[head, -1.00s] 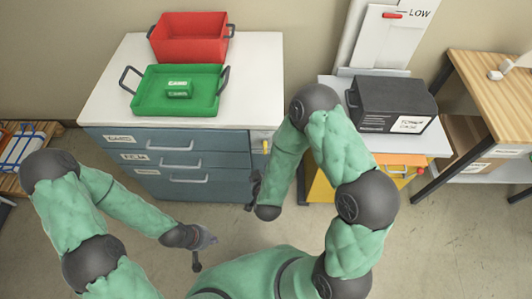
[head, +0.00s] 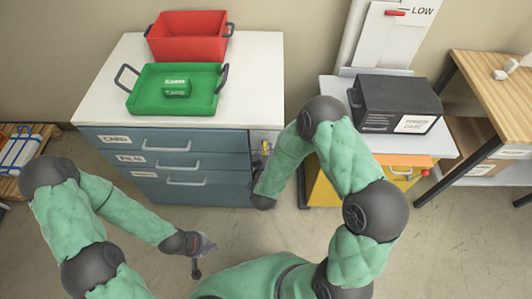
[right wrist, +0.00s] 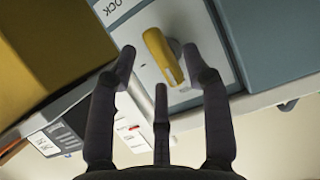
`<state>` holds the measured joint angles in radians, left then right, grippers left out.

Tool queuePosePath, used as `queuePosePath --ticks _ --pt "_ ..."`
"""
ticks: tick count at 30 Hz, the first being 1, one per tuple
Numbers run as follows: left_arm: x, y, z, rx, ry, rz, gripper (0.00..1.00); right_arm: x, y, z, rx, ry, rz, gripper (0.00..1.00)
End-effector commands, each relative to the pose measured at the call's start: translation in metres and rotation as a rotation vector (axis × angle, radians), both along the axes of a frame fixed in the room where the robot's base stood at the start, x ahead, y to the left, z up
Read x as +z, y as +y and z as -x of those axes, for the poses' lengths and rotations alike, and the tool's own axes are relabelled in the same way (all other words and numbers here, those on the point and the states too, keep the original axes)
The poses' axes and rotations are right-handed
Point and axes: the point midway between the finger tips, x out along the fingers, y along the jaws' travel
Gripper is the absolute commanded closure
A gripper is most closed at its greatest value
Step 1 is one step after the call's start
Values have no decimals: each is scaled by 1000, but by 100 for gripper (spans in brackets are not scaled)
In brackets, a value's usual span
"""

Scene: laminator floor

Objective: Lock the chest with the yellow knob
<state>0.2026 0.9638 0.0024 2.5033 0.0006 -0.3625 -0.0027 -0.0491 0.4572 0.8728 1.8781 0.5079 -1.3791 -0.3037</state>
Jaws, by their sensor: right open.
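The blue-grey chest (head: 216,187) has a white top and three drawers, which look shut. Its yellow knob (head: 265,146) sits on a pale panel at the front right. In the right wrist view the knob (right wrist: 160,57) is an elongated yellow handle, tilted, on a plate with the letters "OCK". My right gripper (head: 258,170) is open and just in front of the knob; in the right wrist view its fingers (right wrist: 165,95) spread around the knob's near end, with no clear contact. My left gripper (head: 205,257) is open and empty, low in front of the chest.
A red bin (head: 188,48) and a green tray (head: 145,102) with a small green box (head: 176,87) stand on the chest. Right of it, a yellow cabinet (head: 322,190) carries a black case (head: 385,95). A wooden table (head: 490,75) stands far right.

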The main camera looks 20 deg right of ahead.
Motion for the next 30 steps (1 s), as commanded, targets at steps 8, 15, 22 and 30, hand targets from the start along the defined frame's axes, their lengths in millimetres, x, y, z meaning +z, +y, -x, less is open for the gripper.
queuePosePath --ticks 8,15,22,30 --pt "-6 0 0 0 0 0 100 -8 -6 -16 0 2 0 51" --pt "-6 0 0 0 0 0 100 -8 -6 -17 1 2 0 51" --pt "-6 0 0 0 0 0 100 -7 -6 -17 1 1 0 100" --pt "-7 0 0 0 0 0 100 -8 -6 -17 1 -5 -15 100"
